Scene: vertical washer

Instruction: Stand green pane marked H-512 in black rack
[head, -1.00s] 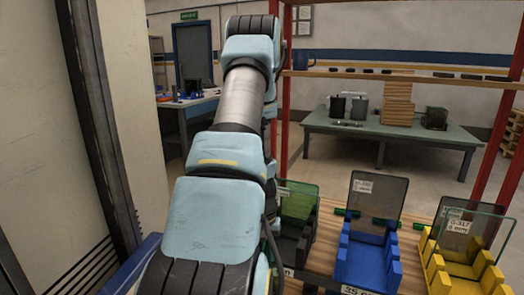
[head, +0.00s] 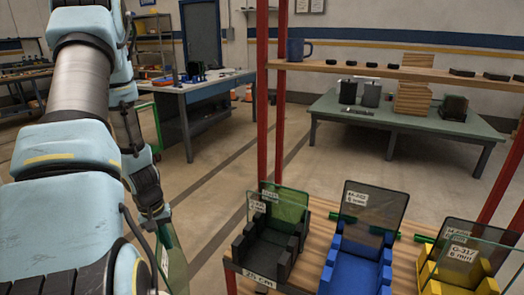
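My gripper (head: 157,217) is at the lower left, pointing down, and appears shut on the top of a greenish glass pane (head: 172,258). That pane hangs below the fingers with a small white label too small to read; its lower part is cut off or hidden by my arm. The black rack (head: 268,255) stands to the right on the wooden bench, marked "25 cm". Greenish panes (head: 290,207) with white labels stand upright in or just behind it; their marks are not legible. My gripper is left of the black rack, apart from it.
A blue rack (head: 352,268) with a dark pane and a yellow rack (head: 455,280) with a clear pane marked G-317 stand right of the black rack. A red post (head: 262,110) and a shelf (head: 400,70) with a blue mug rise behind. Open floor lies left of the bench.

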